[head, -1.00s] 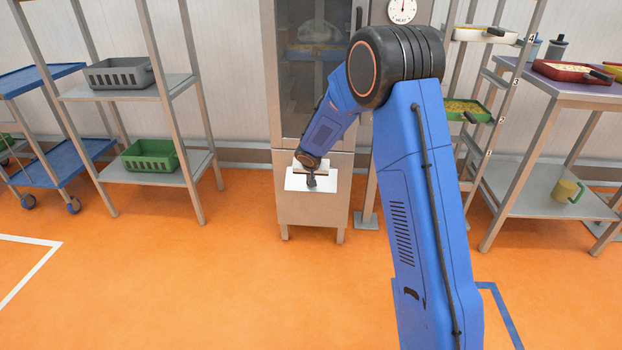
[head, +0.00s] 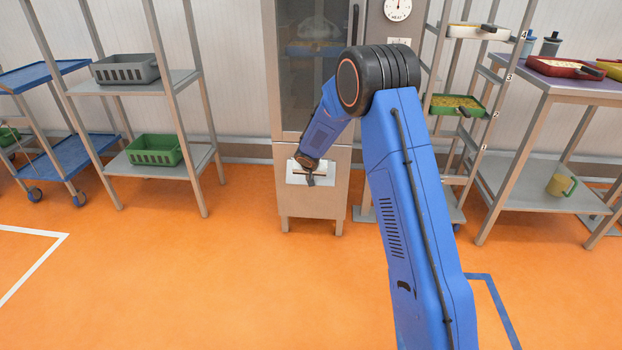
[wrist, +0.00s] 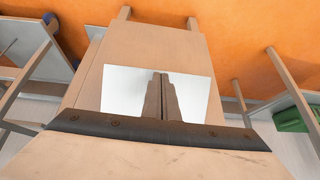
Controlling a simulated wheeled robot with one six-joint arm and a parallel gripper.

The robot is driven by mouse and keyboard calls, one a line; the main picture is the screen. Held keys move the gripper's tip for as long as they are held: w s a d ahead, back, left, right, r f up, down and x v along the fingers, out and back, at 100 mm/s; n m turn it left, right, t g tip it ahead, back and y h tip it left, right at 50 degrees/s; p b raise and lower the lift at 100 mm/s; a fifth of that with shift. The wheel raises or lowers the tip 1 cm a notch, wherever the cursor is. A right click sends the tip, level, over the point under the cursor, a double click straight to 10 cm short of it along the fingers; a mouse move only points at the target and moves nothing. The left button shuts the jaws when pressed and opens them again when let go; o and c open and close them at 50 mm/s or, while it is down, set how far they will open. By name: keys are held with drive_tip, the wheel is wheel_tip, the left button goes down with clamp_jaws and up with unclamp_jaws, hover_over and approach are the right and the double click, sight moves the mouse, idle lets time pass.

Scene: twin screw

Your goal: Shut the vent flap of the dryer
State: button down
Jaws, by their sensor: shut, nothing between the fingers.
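The dryer (head: 340,160) is a tall grey metal cabinet with a dark glass door. Its vent flap (head: 328,182) is a white plate low on the front, and it looks flat or nearly flat against the panel. In the wrist view the flap (wrist: 195,92) is a white rectangle behind my fingers. My gripper (head: 311,182) is in front of the flap's middle, shut and empty. In the wrist view my gripper (wrist: 162,78) shows its two fingers together over the plate. I cannot tell whether the fingertips touch it. The arm hides part of the flap's upper left.
A shelf with a grey basket (head: 130,69) and a green basket (head: 154,149) stands left. A rack with trays (head: 455,105) and a table (head: 545,180) stand right. A blue trolley (head: 60,160) is far left. The orange floor (head: 200,270) in front is clear.

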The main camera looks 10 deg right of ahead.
drive_tip(key=x, duration=0.7)
drive_tip(key=shift+d+f, duration=0.2)
drive_tip(key=shift+w, duration=0.15)
idle(0.5)
